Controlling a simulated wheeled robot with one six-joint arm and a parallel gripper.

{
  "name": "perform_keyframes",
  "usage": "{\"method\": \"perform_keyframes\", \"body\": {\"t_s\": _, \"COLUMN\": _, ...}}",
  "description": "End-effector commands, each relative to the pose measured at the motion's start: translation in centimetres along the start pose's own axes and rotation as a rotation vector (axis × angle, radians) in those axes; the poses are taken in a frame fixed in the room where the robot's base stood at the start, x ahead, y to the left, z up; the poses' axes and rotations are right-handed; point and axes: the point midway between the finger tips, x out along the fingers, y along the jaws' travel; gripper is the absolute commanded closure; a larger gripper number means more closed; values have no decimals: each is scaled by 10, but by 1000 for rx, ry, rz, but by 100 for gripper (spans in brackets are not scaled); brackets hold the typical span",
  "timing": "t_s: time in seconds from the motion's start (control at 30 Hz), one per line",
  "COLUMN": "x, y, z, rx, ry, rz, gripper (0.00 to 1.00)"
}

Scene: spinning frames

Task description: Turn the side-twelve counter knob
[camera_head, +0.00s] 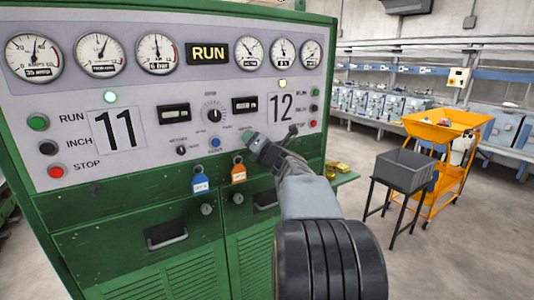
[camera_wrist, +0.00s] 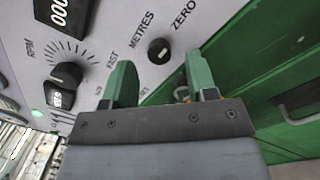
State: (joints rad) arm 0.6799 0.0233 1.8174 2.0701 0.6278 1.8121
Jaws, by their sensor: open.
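The side-twelve counter knob (camera_wrist: 158,48) is a small round black knob with a pale mark, between the printed words METRES and ZERO. In the wrist view it lies just beyond the gap between my fingertips, apart from both. My gripper (camera_wrist: 161,76) is open, with green fingers and nothing between them. In the head view my gripper (camera_head: 249,135) is close to the panel (camera_head: 75,130), left of and below the number 12, and the knob is hidden behind it. The side-twelve counter window (camera_wrist: 60,12) is at the wrist view's top left.
A larger speed knob (camera_head: 212,115) with a scale is left of my gripper. A similar knob (camera_head: 181,150) is on the eleven side. Blue (camera_head: 201,185) and orange (camera_head: 239,174) tags hang below. A grey bin (camera_head: 403,172) and yellow cart (camera_head: 440,125) stand on the right.

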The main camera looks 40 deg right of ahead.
Motion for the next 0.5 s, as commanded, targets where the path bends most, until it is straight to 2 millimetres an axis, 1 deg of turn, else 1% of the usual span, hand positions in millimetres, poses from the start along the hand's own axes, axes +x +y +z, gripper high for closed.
{"method": "perform_keyframes", "body": {"t_s": 0.03, "x": -11, "y": -1, "z": -1, "rx": -1, "ry": -4, "rz": 0, "gripper": 48}}
{"method": "perform_keyframes", "body": {"t_s": 0.3, "x": -67, "y": -1, "z": -1, "rx": -2, "ry": -4, "rz": 0, "gripper": 48}}
{"method": "perform_keyframes", "body": {"t_s": 0.5, "x": -98, "y": -1, "z": 0, "rx": -1, "ry": -3, "rz": 0, "gripper": 48}}
